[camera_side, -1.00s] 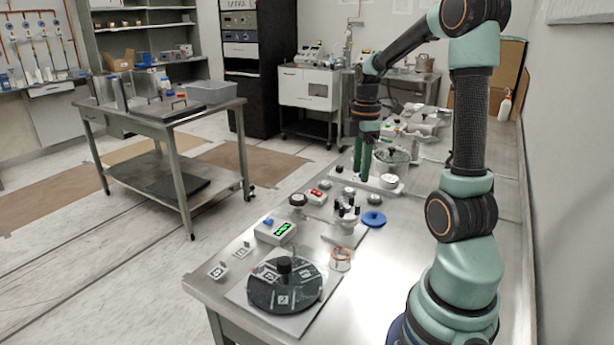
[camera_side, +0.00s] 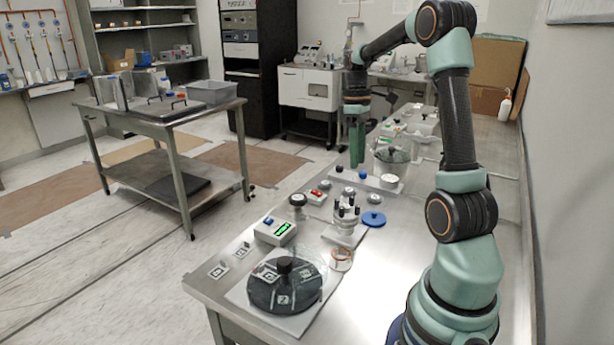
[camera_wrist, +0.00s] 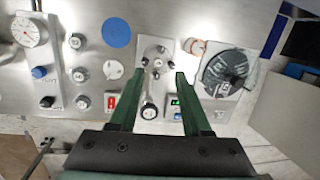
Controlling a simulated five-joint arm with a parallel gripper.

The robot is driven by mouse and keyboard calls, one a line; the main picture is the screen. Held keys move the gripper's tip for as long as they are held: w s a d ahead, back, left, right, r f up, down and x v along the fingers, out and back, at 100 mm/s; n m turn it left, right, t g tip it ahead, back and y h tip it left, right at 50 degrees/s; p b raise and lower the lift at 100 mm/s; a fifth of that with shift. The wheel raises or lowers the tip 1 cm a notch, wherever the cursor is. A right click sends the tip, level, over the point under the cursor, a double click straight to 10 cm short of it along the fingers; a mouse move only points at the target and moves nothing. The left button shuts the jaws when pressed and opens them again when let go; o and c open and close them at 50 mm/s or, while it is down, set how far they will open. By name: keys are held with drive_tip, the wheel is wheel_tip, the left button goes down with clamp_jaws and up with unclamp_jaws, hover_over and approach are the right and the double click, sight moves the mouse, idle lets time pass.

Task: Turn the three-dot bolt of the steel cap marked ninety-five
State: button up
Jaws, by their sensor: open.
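A steel fitting with several dark-topped posts (camera_side: 345,214) stands on a pale plate in the middle of the bench. It also shows in the wrist view (camera_wrist: 154,62), between and just beyond my fingertips. It may be the steel cap with its bolts, but I cannot read a ninety-five or make out any dots at this size. My gripper (camera_side: 356,164) hangs fingers down above the bench, beyond the fitting in the side view.
A black round device (camera_side: 262,294) sits at the near end, beside a copper-ringed jar (camera_side: 341,261). A green-display box (camera_side: 276,233), a black knob (camera_side: 298,201) and a blue disc (camera_side: 373,219) surround the fitting. Farther along are a red-display box (camera_wrist: 111,102) and a dial gauge (camera_wrist: 29,31).

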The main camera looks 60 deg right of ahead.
sight(358, 205)
drive_tip(key=f+m, duration=0.3)
drive_tip(key=f, duration=0.1)
drive_tip(key=s+a+f+m+g+y, duration=0.1)
drive_tip(key=f+m, duration=0.2)
drive_tip(key=f, duration=0.1)
drive_tip(key=f+m+g, duration=0.1)
drive_tip(key=f+m, duration=0.3)
drive_tip(key=shift+s+a+y, duration=0.25)
drive_tip(key=shift+a+y, duration=0.05)
drive_tip(key=shift+y, duration=0.1)
drive_tip(key=shift+r, duration=0.1)
clamp_jaws()
